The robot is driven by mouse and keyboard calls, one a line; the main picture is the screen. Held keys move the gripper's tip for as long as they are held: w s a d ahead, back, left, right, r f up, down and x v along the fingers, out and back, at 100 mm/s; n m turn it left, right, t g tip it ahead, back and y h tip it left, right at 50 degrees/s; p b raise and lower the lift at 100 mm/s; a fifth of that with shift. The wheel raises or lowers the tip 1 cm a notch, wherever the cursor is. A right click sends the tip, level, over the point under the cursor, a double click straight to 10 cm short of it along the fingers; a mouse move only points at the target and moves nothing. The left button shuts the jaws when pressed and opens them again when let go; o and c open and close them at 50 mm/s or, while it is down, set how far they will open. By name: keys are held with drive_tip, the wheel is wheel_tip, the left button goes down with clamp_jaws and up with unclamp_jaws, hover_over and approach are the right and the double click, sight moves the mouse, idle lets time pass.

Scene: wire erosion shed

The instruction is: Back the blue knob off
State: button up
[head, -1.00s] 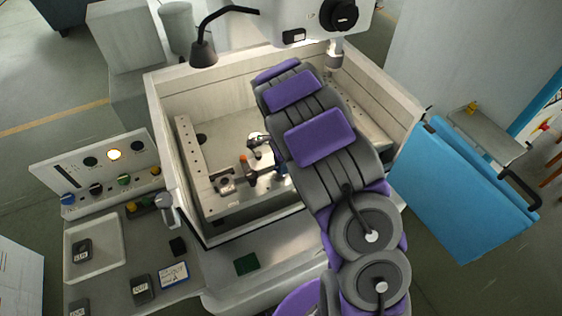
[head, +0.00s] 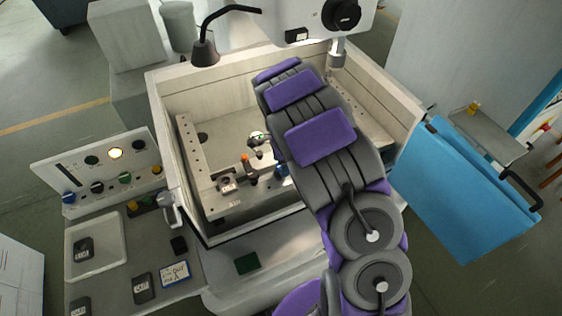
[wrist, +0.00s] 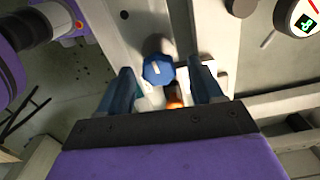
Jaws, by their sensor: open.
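A blue knob (wrist: 158,69) with a pale mark on its face shows in the wrist view, near the middle, over a light metal bar. My gripper (wrist: 163,76) is open, with one dark blue finger on each side of the knob. Gaps show between knob and fingers; I cannot tell how deep the knob sits between them. An orange part (wrist: 174,102) shows just below the knob, partly hidden by my gripper. In the head view, a small blue patch (head: 281,170) shows beside my arm inside the tank; I cannot tell whether it is the knob or a finger.
A pale walled tank (head: 160,120) surrounds the work area. Inside, an orange-tipped part (head: 245,158) and a small metal block (head: 227,184) stand left of my arm.

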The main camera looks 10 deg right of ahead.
wheel_tip(320, 180, up, 17)
drive_tip(key=shift+r, duration=0.15)
idle(0.4)
idle(0.4)
drive_tip(key=s+d+r+n+b, duration=0.2)
drive_tip(key=s+n+b, duration=0.4)
drive_tip(key=s, duration=1.2)
drive_tip(key=s+a+f+n+g+b, duration=0.1)
drive_tip(key=s+f+n, duration=0.2)
drive_tip(key=s, duration=0.7)
drive_tip(key=s+a+f+n+b, duration=0.1)
drive_tip(key=s+f+n+b, duration=0.1)
drive_tip(key=s+n, duration=0.5)
drive_tip(key=s+f, duration=0.1)
drive_tip(key=s, duration=0.2)
drive_tip(key=shift+s+f+n+g+b, duration=0.15)
drive_tip(key=shift+s+n+g+b, duration=0.15)
drive_tip(key=shift+s+n+g, duration=0.1)
